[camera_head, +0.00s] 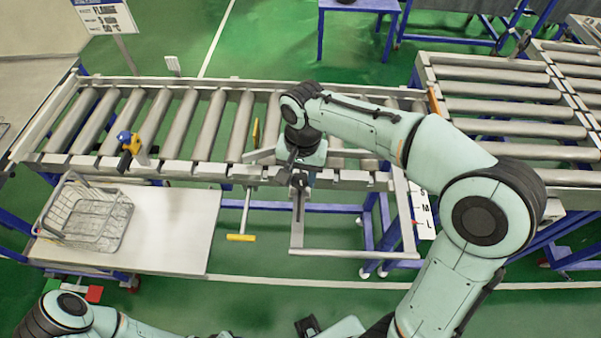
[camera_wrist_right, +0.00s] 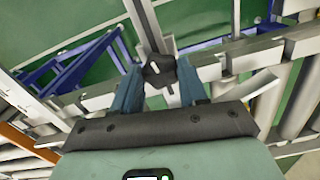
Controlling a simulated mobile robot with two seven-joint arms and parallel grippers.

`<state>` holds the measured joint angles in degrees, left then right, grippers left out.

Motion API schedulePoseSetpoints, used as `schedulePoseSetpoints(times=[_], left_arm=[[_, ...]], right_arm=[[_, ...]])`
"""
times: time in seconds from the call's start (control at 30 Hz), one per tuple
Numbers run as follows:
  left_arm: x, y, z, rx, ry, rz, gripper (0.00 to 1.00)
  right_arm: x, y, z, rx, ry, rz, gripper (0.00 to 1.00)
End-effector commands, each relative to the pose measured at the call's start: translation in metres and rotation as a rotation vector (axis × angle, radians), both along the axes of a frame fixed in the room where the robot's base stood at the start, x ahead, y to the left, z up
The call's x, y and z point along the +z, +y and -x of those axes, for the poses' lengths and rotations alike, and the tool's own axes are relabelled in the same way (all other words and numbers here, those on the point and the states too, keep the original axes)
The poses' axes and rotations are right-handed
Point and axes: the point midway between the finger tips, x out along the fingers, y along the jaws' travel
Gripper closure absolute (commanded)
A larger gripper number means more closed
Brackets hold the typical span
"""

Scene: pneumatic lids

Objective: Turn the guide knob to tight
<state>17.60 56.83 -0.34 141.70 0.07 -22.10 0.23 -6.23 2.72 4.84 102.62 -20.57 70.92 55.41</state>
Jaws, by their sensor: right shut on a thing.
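The guide knob is a dark lobed knob with a pale mark on it (camera_wrist_right: 160,71), and sits on a grey metal bar (camera_wrist_right: 144,25). In the wrist view it is between the two blue-grey fingers of my right gripper (camera_wrist_right: 160,90), which is shut on it. In the head view my right gripper (camera_head: 299,176) reaches down at the conveyor's front edge, and the knob is mostly hidden there. The bar (camera_head: 298,215) runs from there toward the front.
The roller conveyor (camera_head: 60,160) runs across behind the knob. A yellow-ended T-handle (camera_head: 240,238) hangs just left of it. A wire basket (camera_head: 85,215) stands on a pale side table (camera_head: 175,230). A card with size letters (camera_head: 421,210) is to the right.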

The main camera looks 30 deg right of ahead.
Motion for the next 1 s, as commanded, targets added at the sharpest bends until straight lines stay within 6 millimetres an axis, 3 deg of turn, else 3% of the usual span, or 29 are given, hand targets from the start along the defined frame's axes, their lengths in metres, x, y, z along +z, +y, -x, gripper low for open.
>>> schedulePoseSetpoints(times=[0.33, 0.37, 0.43, 0.77, 0.87, 1.0], left_arm=[[0.0, 0.0, 0.0, 0.0, 0.0, 0.0, 0.57], [0.0, 0.0, 0.0, 0.0, 0.0, 0.0, 0.57], [0.0, 0.0, 0.0, 0.0, 0.0, 0.0, 0.57], [0.0, 0.0, 0.0, 0.0, 0.0, 0.0, 0.57], [0.002, 0.0, -0.001, 0.0, -0.001, 0.0, 0.57], [0.008, 0.0, -0.005, 0.0, -0.006, 0.0, 0.57]], right_arm=[[-0.001, 0.0, 0.0, -0.002, 0.002, -0.001, 0.88], [-0.001, 0.0, 0.0, -0.002, 0.002, -0.001, 0.54], [-0.001, 0.0, 0.0, -0.001, 0.002, -0.001, 0.32], [0.002, 0.0, 0.0, -0.001, 0.0, 0.0, 0.32], [0.011, 0.0, -0.001, -0.001, -0.003, 0.0, 0.32], [0.037, -0.001, -0.002, -0.001, -0.006, -0.001, 0.32]])
